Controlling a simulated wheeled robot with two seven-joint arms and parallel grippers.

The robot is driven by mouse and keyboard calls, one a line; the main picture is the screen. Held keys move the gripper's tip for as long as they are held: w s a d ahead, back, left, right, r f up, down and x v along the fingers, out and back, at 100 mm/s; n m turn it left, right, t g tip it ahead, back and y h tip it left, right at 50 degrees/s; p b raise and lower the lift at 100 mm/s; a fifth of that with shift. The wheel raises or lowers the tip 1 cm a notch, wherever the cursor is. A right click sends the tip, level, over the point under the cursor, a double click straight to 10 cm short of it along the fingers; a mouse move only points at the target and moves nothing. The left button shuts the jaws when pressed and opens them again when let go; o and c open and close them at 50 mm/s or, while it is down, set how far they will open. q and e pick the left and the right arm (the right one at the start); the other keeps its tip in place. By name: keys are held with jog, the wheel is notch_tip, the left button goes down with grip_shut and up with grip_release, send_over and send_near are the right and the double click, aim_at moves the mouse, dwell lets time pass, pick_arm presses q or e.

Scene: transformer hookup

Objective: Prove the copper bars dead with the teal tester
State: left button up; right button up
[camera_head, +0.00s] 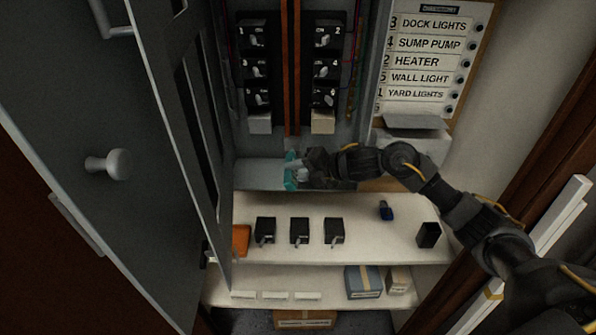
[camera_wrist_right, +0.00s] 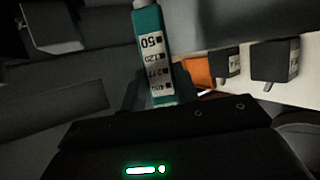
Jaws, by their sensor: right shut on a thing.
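My right gripper (camera_head: 305,168) is shut on the teal tester (camera_head: 290,170), in front of the lower part of the panel, above the shelf. In the right wrist view the teal tester (camera_wrist_right: 154,60) stands between the fingers, with a label reading 50, 120, 277 and a pale tip at the top. The copper bars (camera_head: 291,65) run upright down the middle of the panel, between two columns of black breakers. The tester is below the lower end of the bars and looks apart from them. My left gripper is not in view.
A grey door (camera_head: 110,160) stands open at the left. A directory board (camera_head: 425,60) hangs at the right. The lower shelf holds a blue box (camera_head: 362,282).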

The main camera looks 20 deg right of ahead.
aim_at(294, 183)
jog(key=shift+s+a+r+p, duration=0.1)
jog(key=shift+s+a+p, duration=0.15)
jog(key=shift+s, duration=0.5)
jog(key=shift+s+a+f+p, duration=0.1)
jog(key=shift+s+a+p, duration=0.2)
jog(key=shift+s, duration=0.4)
jog(key=shift+s+a+r+p, duration=0.1)
jog(key=shift+s+a+p, duration=0.15)
jog(key=shift+s, duration=0.5)
jog(key=shift+s+a, duration=0.2)
jog(key=shift+s, duration=0.35)
jog(key=shift+s+a, duration=0.15)
jog(key=shift+s, duration=0.4)
